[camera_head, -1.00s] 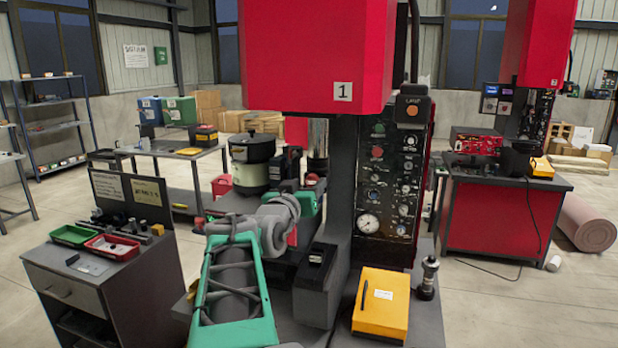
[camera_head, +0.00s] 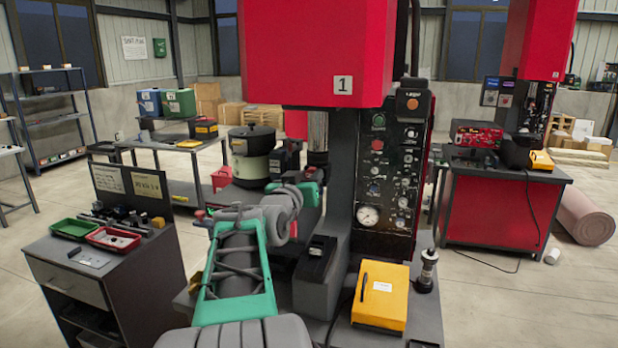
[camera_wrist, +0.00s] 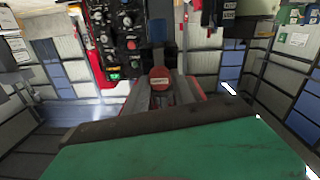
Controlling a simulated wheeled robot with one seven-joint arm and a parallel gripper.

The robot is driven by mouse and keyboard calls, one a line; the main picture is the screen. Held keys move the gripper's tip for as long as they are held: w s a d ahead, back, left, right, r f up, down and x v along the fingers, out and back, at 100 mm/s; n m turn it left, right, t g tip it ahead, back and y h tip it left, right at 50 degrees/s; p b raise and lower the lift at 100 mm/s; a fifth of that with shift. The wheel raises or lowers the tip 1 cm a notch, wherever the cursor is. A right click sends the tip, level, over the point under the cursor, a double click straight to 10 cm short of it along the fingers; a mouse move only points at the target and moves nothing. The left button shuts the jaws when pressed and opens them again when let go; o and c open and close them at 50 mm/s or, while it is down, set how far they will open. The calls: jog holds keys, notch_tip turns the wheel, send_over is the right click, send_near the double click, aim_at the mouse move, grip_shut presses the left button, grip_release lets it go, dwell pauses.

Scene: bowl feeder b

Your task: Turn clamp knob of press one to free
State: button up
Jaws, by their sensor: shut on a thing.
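Press one (camera_head: 318,55) has a red head marked 1, a dark column and a control panel (camera_head: 390,175) with buttons and a gauge. My gripper (camera_wrist: 160,98) is beside the column under the red head; in the head view my own wrist mostly hides it. In the wrist view it is shut on a small red-brown knob (camera_wrist: 159,76) with a pale label, which looks like the clamp knob. The knob's turn position cannot be read. The panel also shows in the wrist view (camera_wrist: 118,35), upside down.
A yellow box (camera_head: 381,297) and a dark upright fitting (camera_head: 427,270) stand on the press table, right of my arm. A cabinet (camera_head: 70,285) with green and red trays is at left. Open floor lies between the benches.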

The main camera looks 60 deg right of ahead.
jog(key=shift+n+b, duration=0.3)
grip_shut()
jog(key=n+b, duration=0.5)
jog(key=n, duration=1.2)
jog(key=shift+f+n+t+b, duration=0.15)
jog(key=shift+n+t+b, duration=0.15)
jog(key=shift+b, duration=0.05)
jog(key=o, duration=1.1)
grip_release()
jog(key=a, duration=0.2)
jog(key=a+b, duration=0.1)
jog(key=a, duration=0.2)
jog(key=s+a+b, duration=0.1)
jog(key=a, duration=0.1)
jog(key=shift+s+a+f, duration=0.1)
jog(key=shift+a, duration=0.25)
